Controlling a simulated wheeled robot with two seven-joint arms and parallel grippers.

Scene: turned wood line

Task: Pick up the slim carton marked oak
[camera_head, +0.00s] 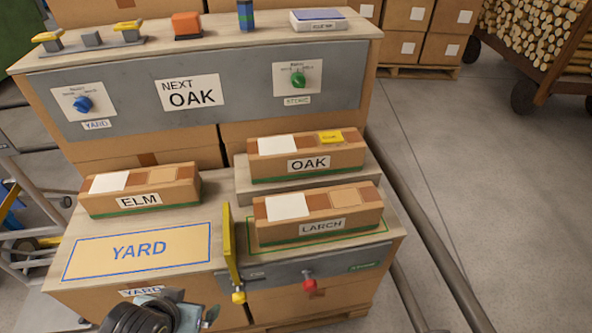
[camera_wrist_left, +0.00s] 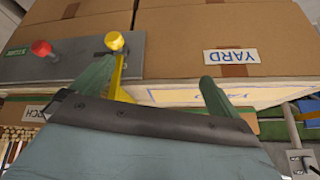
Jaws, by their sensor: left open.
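The slim carton marked OAK (camera_head: 307,165) lies on a raised step at the right of the bench. It has a green base stripe, a white patch and a yellow tag on top. The LARCH carton (camera_head: 318,226) lies just in front of it and lower. The ELM carton (camera_head: 140,198) lies to the left. My left gripper (camera_head: 192,306) is low at the front edge, below the YARD area and well away from the OAK carton. In the left wrist view its fingers (camera_wrist_left: 156,74) are spread and empty, facing the bench front. My right gripper is not in view.
A yellow upright divider (camera_head: 229,248) stands between the YARD area (camera_head: 137,251) and the LARCH carton. Yellow (camera_head: 239,297) and red (camera_head: 309,285) knobs stick out in front. A panel with a NEXT OAK sign (camera_head: 191,95) rises behind. Open floor lies right.

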